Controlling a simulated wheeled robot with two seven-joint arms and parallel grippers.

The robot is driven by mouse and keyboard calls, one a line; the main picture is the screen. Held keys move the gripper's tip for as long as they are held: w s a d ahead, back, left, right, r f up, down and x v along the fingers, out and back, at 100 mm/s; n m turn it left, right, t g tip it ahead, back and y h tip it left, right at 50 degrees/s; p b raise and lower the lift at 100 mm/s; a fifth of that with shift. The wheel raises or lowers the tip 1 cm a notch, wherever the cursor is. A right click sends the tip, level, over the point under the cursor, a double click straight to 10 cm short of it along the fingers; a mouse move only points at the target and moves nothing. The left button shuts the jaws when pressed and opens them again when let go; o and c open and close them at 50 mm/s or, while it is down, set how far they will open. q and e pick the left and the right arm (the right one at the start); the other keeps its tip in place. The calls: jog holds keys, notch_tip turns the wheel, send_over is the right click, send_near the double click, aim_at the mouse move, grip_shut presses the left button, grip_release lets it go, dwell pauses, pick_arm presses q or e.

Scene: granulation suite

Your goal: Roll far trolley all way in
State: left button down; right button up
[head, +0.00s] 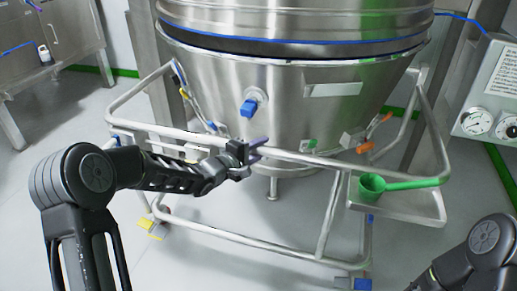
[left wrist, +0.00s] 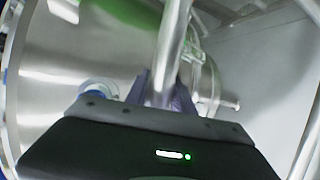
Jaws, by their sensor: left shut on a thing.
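The trolley is a steel tube frame (head: 300,158) around a large conical steel bowl (head: 290,95), standing in front of me. My left gripper (head: 257,149) is shut on the trolley's front top rail, near its middle. In the left wrist view the purple fingers sit on either side of the steel tube (left wrist: 171,45). The bowl lies beyond the rail. My right forearm shows at the lower right; its gripper is out of view.
A gauge panel (head: 490,95) stands at the right edge. A steel cabinet (head: 60,35) stands at the back left. Grey floor is clear at the left.

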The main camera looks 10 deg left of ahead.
pick_arm(q)
jog(key=c, duration=1.1)
grip_release()
jog(key=shift+r, duration=0.15)
jog(key=p+v, duration=0.1)
jog(key=v, duration=0.6)
jog(key=shift+s+a+p, duration=0.2)
jog(key=shift+s+p, duration=0.2)
